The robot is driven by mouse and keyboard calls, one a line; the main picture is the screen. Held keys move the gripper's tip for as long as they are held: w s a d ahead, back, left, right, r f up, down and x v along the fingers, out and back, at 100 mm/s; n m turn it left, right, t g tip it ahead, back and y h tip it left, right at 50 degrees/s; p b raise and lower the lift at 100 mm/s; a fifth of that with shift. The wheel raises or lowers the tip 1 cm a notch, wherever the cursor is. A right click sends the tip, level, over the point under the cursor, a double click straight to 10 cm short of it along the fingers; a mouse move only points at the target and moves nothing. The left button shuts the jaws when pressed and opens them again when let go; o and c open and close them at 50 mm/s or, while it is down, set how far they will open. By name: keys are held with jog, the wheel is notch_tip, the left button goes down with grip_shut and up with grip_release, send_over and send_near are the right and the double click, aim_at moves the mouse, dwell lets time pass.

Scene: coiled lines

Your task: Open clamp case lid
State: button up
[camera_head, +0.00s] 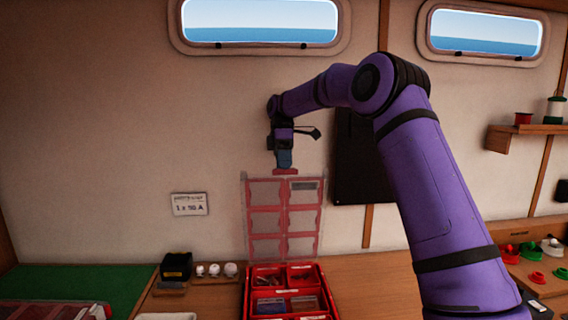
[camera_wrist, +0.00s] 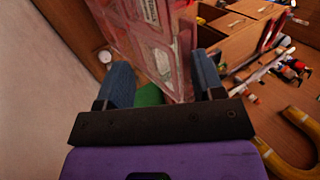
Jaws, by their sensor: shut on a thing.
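The red clamp case (camera_head: 288,295) sits on the wooden bench, its compartments holding small parts. Its clear, red-tinted lid (camera_head: 284,218) stands upright at the back of the case, so the compartments are uncovered. My gripper (camera_head: 285,168) is at the top edge of the raised lid, shut on the red tab there. In the wrist view the lid (camera_wrist: 150,40) runs between the two blue fingers of my gripper (camera_wrist: 165,88). The exact contact at the fingertips is hard to see.
A black box (camera_head: 176,266) and several small white items (camera_head: 215,270) lie left of the case. A green mat (camera_head: 80,285) is further left. A dark panel (camera_head: 362,160) hangs on the wall right of the lid. Red and green spools (camera_head: 535,276) stand at the right.

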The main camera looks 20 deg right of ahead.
jog(key=shift+d+f, duration=0.15)
jog(key=shift+f, duration=0.15)
jog(key=shift+c, duration=0.2)
jog(key=shift+r, duration=0.3)
jog(key=shift+c, duration=0.8)
jog(key=s+a+r, duration=0.1)
jog(key=s+r, duration=0.1)
jog(key=s, duration=0.6)
jog(key=s+a+r, duration=0.1)
jog(key=s+r, duration=0.2)
jog(key=s, duration=0.5)
